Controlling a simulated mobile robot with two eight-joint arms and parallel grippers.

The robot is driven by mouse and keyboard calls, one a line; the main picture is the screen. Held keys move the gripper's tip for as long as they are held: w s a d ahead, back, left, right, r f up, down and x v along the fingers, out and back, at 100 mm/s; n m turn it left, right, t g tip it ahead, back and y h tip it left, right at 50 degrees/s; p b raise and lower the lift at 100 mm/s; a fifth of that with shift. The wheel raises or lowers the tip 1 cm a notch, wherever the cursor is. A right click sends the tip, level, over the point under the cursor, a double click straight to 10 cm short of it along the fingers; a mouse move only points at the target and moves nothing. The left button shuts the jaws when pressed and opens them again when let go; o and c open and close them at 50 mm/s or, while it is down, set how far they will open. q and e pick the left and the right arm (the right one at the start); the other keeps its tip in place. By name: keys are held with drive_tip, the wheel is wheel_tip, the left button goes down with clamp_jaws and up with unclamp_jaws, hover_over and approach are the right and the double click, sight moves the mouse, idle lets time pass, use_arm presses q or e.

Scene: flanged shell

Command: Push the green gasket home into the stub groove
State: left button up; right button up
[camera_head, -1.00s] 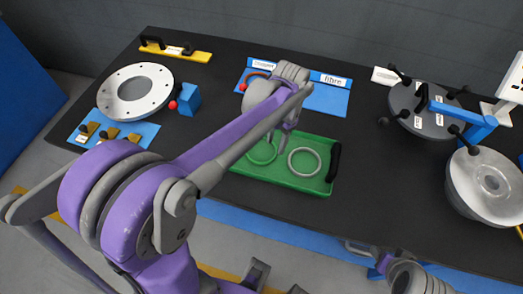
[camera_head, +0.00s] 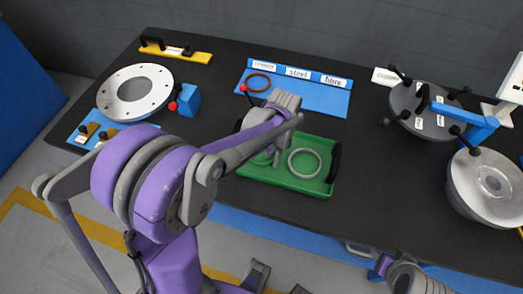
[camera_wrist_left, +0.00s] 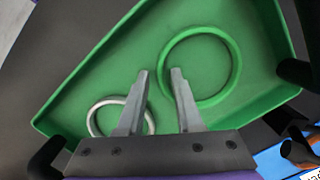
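The green gasket (camera_wrist_left: 238,68) lies flat in the green tray (camera_wrist_left: 92,75); in the head view the gasket (camera_head: 262,162) is partly hidden by my left arm. My left gripper (camera_wrist_left: 159,73) is open and empty over the tray. Its fingertips lie to either side of the gasket's left edge in the wrist view; I cannot tell their height above it. In the head view the left gripper (camera_head: 275,158) is mostly covered by its arm. The stub groove is not clearly visible. My right gripper's fingers do not show.
A grey ring (camera_head: 319,163) shares the tray. A blue labelled board (camera_head: 322,98) behind holds a red-brown ring (camera_head: 258,91). A bolt-holed flange (camera_head: 112,100) stands left. A grey disc with black knobs (camera_head: 402,104) and a flanged dome (camera_head: 462,180) stand right.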

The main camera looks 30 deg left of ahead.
use_arm(q)
clamp_jaws()
